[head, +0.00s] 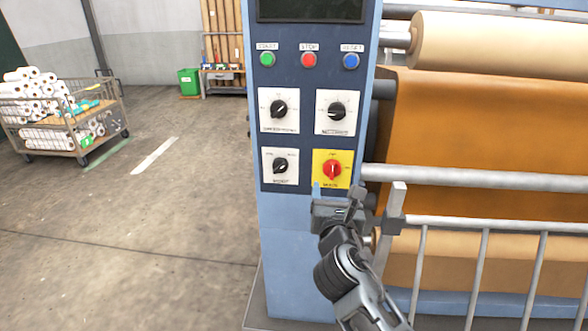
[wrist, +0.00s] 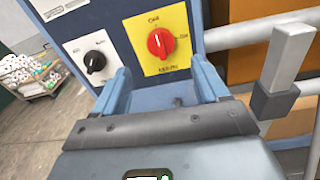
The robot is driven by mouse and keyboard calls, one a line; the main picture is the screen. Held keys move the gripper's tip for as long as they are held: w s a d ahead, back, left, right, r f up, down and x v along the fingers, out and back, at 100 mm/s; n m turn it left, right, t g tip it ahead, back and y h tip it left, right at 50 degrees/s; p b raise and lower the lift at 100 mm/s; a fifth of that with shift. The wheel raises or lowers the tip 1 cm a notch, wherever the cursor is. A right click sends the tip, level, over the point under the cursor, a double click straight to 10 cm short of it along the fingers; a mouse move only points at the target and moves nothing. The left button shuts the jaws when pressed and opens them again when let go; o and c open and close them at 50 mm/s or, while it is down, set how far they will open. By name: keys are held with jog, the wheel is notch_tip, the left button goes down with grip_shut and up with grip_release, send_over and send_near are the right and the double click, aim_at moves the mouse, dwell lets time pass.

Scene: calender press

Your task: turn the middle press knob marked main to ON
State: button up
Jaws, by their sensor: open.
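The main knob (head: 331,169) is a red rotary knob on a yellow plate, at the lower right of the blue control panel. In the wrist view, the red knob (wrist: 160,43) is ahead of my fingers, with one mark above it and one at its right. Its grip appears roughly upright, toward the upper mark; the small lettering is hard to read. My gripper (head: 337,193) is open and empty, just below and in front of the yellow plate. In the wrist view my gripper (wrist: 163,82) has its fingers apart, below the knob, not around it.
A black knob (head: 280,166) sits left of the main knob, with two more above. Green, red (head: 308,60) and blue buttons line the panel top. A grey railing (head: 478,270) and rollers are close at right. Floor at left is open up to a cart (head: 66,120) of rolls.

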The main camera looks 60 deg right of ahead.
aim_at(333, 167)
jog(key=shift+n+g, duration=0.3)
jog(key=x, duration=0.3)
jog(key=r+x, duration=0.1)
jog(key=x, duration=0.1)
jog(key=p+x, duration=0.1)
jog(key=x, duration=0.2)
jog(key=shift+w+d+r, duration=0.25)
jog(key=shift+w+d, duration=0.05)
jog(key=c, duration=1)
